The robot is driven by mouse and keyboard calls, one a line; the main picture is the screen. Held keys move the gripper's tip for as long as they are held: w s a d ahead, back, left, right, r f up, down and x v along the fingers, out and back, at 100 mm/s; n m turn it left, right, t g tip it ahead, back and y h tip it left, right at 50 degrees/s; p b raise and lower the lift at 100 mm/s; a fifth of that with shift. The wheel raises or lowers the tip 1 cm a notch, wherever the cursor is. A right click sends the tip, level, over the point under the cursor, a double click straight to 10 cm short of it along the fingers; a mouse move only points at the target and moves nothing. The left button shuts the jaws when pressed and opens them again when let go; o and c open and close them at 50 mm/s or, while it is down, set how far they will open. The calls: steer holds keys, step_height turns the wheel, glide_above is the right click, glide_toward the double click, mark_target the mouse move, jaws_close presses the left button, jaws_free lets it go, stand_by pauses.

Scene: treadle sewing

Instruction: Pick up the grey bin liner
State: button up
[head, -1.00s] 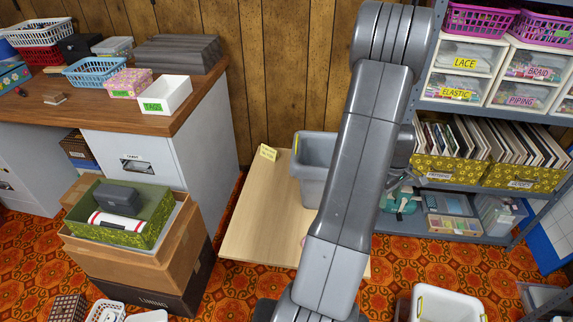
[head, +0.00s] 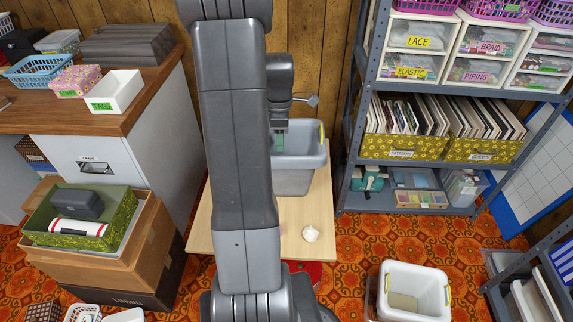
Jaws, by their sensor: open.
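The grey bin liner (head: 298,176) is a grey, open-topped plastic tub with a yellow handle at its right rim. It stands upright on the pale wooden board (head: 292,235) against the panelled wall. My arm hides its left part. My gripper (head: 279,140) is at the tub's open top, seen just right of my arm. It is open and mostly hidden behind the wrist and the tub. I cannot tell whether the fingers touch the tub.
A small white crumpled item (head: 311,233) lies on the board. A white bin (head: 405,289) with yellow handles stands at front right. Stacked boxes (head: 150,245) stand left. A metal shelf unit (head: 425,210) stands right. Patterned floor is clear between the shelf and white bin.

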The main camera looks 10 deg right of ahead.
mark_target(279, 156)
steer(key=f, duration=0.2)
steer(key=f+b, duration=0.1)
steer(key=f, duration=0.3)
steer(key=shift+w+a+b, duration=0.2)
steer(key=shift+a+b, duration=0.1)
jaws_close()
